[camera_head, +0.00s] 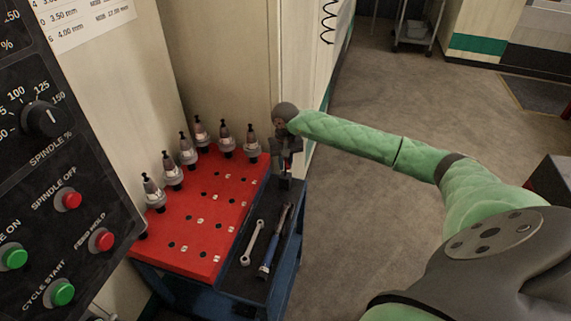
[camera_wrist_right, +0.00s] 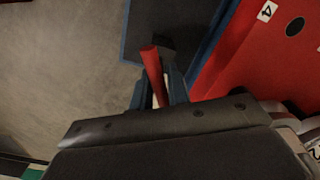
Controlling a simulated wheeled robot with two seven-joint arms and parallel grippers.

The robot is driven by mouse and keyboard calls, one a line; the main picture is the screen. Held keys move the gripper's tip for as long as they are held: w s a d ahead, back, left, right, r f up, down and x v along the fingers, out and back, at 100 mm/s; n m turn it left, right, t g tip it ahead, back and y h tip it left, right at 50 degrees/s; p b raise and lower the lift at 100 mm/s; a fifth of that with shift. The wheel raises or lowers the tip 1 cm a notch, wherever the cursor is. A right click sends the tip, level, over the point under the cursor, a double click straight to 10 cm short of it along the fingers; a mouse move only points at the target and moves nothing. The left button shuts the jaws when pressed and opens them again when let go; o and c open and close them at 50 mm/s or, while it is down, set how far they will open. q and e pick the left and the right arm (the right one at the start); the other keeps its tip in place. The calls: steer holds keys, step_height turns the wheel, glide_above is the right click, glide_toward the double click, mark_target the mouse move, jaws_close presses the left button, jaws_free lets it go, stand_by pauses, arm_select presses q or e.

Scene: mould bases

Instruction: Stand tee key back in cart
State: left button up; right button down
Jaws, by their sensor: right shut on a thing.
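My right gripper (camera_head: 287,160) is at the far end of the cart (camera_head: 262,268), above the black tray strip along its right side. In the right wrist view the right gripper (camera_wrist_right: 160,92) is shut on the tee key, whose red bar (camera_wrist_right: 152,68) sticks out between the fingers. The rest of the key is mostly hidden by the gripper in both views. A small dark block (camera_head: 286,183) stands on the tray just below the gripper; it also shows beside the red bar in the wrist view (camera_wrist_right: 166,42). I cannot tell whether the key touches it. My left gripper is out of view.
The red top (camera_head: 207,215) holds several tool holders along its far and left edges. A wrench (camera_head: 252,243) and a blue-handled tool (camera_head: 274,246) lie on the black tray. A control panel (camera_head: 50,170) is at left. The floor right of the cart is clear.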

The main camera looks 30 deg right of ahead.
steer(key=c, duration=1.3)
jaws_free()
step_height(320, 180, up, 6)
steer(key=shift+r+b, duration=0.2)
steer(key=shift+b, duration=0.9)
steer(key=shift+r, duration=0.65)
steer(key=shift+r, duration=0.1)
